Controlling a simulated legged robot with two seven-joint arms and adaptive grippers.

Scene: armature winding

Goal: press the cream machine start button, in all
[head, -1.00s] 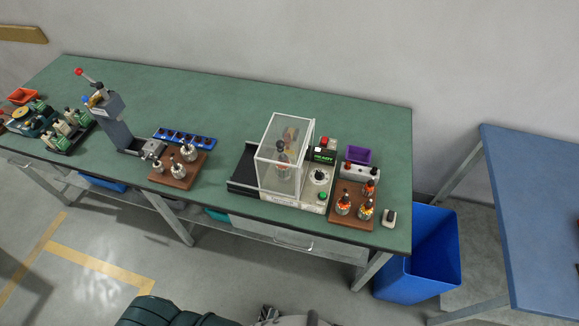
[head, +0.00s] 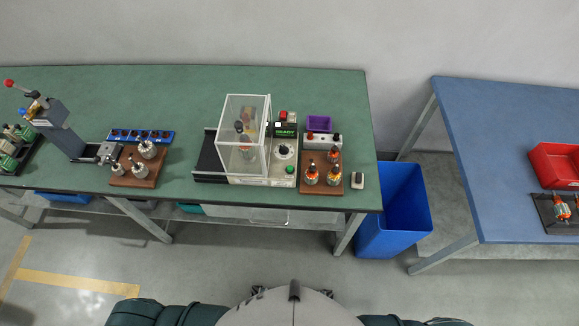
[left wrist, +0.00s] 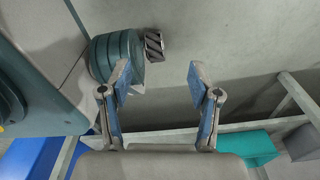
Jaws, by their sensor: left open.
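The cream machine (head: 283,181) stands on the green bench, with a clear box-shaped guard (head: 243,138) over its left part. A dark-wired armature (head: 245,146) shows inside the guard. On the machine's right side are a round dial (head: 284,151), a green button (head: 290,169) at the front and a dark display (head: 286,130) reading READY in green. A red button (head: 283,116) shows at the back. My left gripper (left wrist: 158,82) is open and empty in the left wrist view, low by the bench frame, away from the machine. My right gripper is not in view.
Wooden blocks with armatures stand left (head: 136,177) and right (head: 322,180) of the machine. A lever press (head: 60,130) is further left. A blue floor bin (head: 395,210) stands between the green bench and a blue table (head: 500,130).

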